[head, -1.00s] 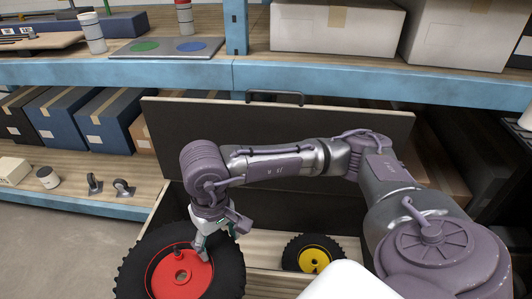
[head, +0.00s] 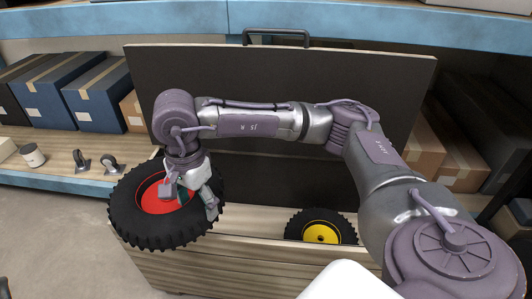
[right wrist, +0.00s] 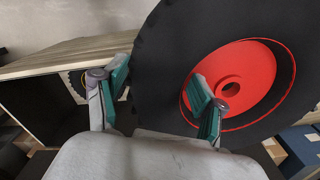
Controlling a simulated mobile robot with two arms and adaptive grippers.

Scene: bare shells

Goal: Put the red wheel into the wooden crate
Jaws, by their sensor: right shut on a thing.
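The red wheel, a black knobbly tyre (head: 132,220) with a red hub (head: 155,200), is in my right gripper (head: 192,198). One finger is on the hub side and the other outside the tyre, so the tyre wall is pinched between them. The right wrist view shows the same hold, with the tyre between the two teal-padded fingers (right wrist: 160,88). The wheel is tilted and overlaps the left front corner of the wooden crate (head: 220,270) in the head view; whether it touches the rim cannot be told. My left gripper is not in view.
A yellow-hubbed wheel (head: 321,234) is inside the crate, toward the right. The crate's dark lid (head: 290,70) stands open behind my right arm.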

